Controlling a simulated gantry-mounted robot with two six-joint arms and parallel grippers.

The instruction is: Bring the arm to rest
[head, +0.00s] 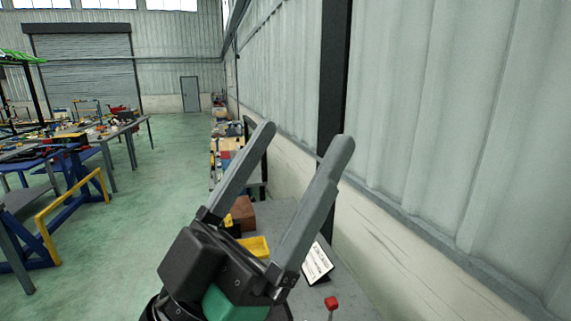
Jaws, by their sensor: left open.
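My left gripper (308,142) stands large in the lower middle of the head view. Its two long grey fingers point up and slightly right, and they are spread apart with nothing between them. The black wrist body and a green part show below the fingers. The gripper is in front of a grey bench along the wall and hides part of it. No right gripper is in view.
The grey bench (352,300) holds a yellow bin (256,246), a brown box (243,213), a white printed card (316,264) and a red knob (331,303). A corrugated wall (450,110) runs along the right. Cluttered tables stand left; the green floor (140,225) between is clear.

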